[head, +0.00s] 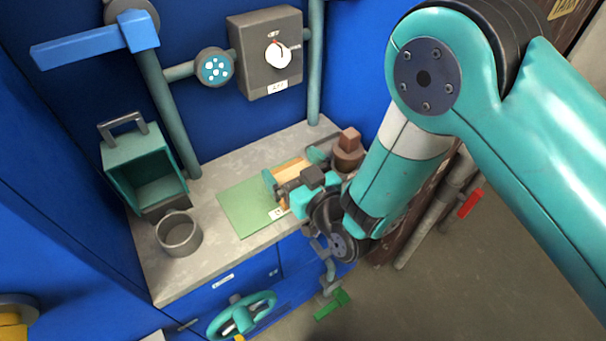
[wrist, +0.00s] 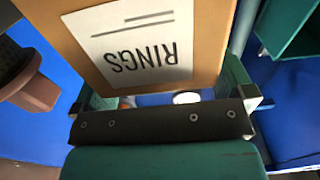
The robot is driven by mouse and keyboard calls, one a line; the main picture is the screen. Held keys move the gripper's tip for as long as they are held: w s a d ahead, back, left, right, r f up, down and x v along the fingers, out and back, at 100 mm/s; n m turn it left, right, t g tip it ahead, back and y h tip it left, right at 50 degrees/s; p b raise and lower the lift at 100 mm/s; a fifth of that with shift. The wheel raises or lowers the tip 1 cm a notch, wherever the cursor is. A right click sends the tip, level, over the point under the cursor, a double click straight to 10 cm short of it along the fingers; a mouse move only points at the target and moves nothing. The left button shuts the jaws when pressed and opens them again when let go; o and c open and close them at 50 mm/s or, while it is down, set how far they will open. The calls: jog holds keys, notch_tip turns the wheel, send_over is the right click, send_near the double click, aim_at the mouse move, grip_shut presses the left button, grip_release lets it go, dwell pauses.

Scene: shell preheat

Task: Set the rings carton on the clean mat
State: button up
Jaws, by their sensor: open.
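The rings carton (head: 292,168) is a tan box at the right part of the green mat (head: 240,208), partly hidden behind my gripper. In the wrist view the carton (wrist: 205,45) fills the top middle, with a white label reading RINGS upside down. My gripper (head: 293,176) is open, with its teal fingers on either side of the carton. In the wrist view a finger shows at each side of the carton's near end. I cannot tell whether either finger touches it. The carton appears to be on the mat, but its underside is hidden.
A grey mug (head: 179,235) and a teal open bin (head: 148,170) stand left of the mat on the grey counter (head: 165,283). A brown block-topped object (head: 348,152) stands close to the right. A control box (head: 268,55) and pipes are behind. A teal handwheel (head: 240,314) is below the front edge.

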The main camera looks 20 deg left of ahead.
jog(key=r+b+v, duration=0.1)
jog(key=v, duration=1.1)
jog(key=shift+b, duration=0.4)
jog(key=shift+r, duration=0.1)
jog(key=w+d+r+m+g+h, duration=0.3)
jog(key=w+d+r+g+h, duration=0.25)
jog(key=r, duration=0.35)
jog(key=s+d+r+g+h, duration=0.2)
jog(key=s+d+r+g, duration=0.1)
jog(key=s+d, duration=0.4)
jog(key=s+d+r+g+h, duration=0.2)
jog(key=s+d+r+g, duration=0.1)
jog(key=s+d+r, duration=0.2)
jog(key=shift+s+d+r, duration=0.35)
jog(key=shift+s+d, duration=0.5)
jog(key=shift+s, duration=0.25)
jog(key=shift+r, duration=0.1)
notch_tip(320, 180, up, 9)
jog(key=p, duration=0.9)
